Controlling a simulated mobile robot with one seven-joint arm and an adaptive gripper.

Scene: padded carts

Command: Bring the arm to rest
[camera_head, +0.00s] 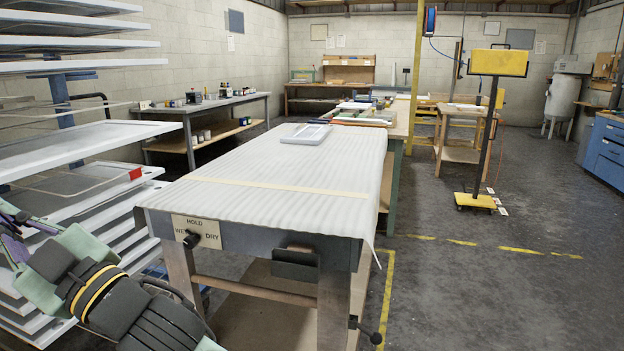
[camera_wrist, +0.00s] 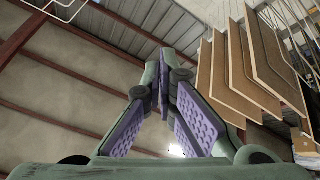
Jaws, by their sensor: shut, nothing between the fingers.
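My gripper (camera_head: 14,236) is at the lower left of the head view, beside the rack of pale trays and partly cut by the picture's left edge. My arm reaches up to it from the bottom edge. In the wrist view, the gripper's two green fingers with purple ribbed pads (camera_wrist: 164,80) lean together and meet at the tips. They are shut and hold nothing. The wrist camera looks up toward the ceiling (camera_wrist: 75,70).
A padded table (camera_head: 290,165) with a white cover and a small white frame (camera_head: 306,134) stands right of the arm. The tray rack (camera_head: 75,140) is close on the left. A yellow-topped stand (camera_head: 498,63) is farther right.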

